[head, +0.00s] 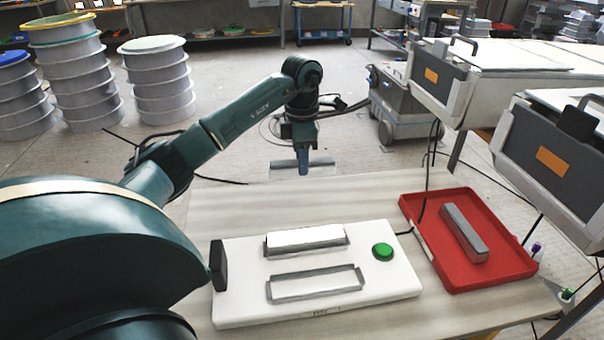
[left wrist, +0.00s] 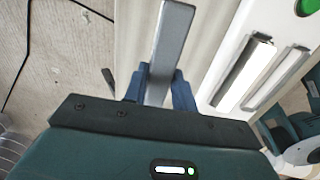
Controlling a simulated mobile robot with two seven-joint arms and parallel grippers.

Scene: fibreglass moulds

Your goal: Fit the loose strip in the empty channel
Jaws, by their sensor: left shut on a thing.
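My left gripper (head: 303,172) is shut on a long grey strip (head: 322,162). It holds the strip in the air around the table's far edge, apart from the mould. In the left wrist view the blue fingers (left wrist: 160,88) grip the grey strip (left wrist: 172,38). The white mould (head: 236,300) lies on the table with two raised-rim channels. The far channel has a white strip (head: 305,238) in it; the near channel (head: 316,284) looks empty. Both also show in the left wrist view, the filled one (left wrist: 243,72) nearer the gripper. My right gripper is out of view.
A red tray (head: 505,279) right of the mould holds another grey strip (head: 463,233). A green button (head: 383,251) and a black end block (head: 217,265) are on the mould. A cable crosses the table between mould and tray. Bare table (head: 300,205) lies behind the mould.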

